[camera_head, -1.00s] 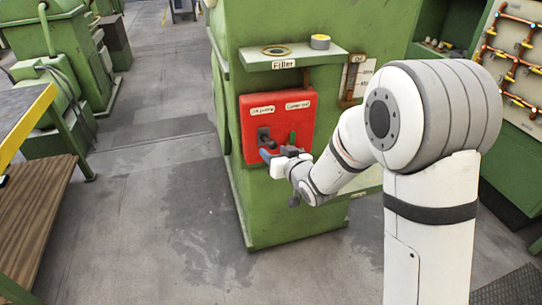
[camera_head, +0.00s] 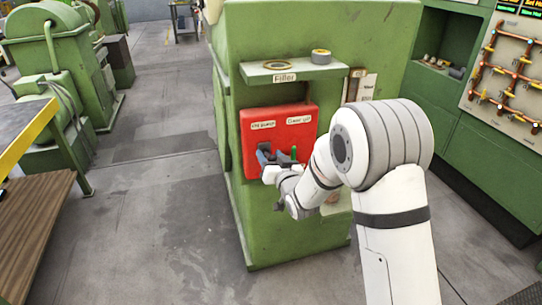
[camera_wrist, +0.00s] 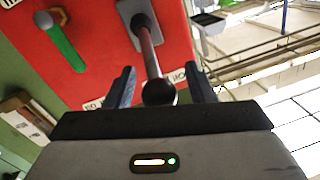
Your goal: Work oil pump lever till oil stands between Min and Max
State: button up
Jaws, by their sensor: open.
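The oil pump lever shows in the wrist view as a grey shaft with a black ball knob (camera_wrist: 159,93), rising from a grey plate on the red panel (camera_wrist: 95,35). My gripper (camera_wrist: 163,86) is open, with one dark finger on each side of the knob and gaps visible. In the head view my gripper (camera_head: 268,157) is at the left part of the red panel (camera_head: 278,112), below the oil pump label (camera_head: 263,125), and mostly covers the lever. A brown-framed gauge (camera_head: 355,85) is right of the panel; its oil level and marks are too small to read.
A green lever (camera_wrist: 62,42) stands beside the pump lever on the same panel. A Filler shelf (camera_head: 300,70) above holds a ring (camera_head: 277,65) and a round tin (camera_head: 321,57). A wooden-topped bench (camera_head: 35,215) is at left. Floor between is clear.

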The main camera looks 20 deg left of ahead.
grip_shut()
dwell(0.6)
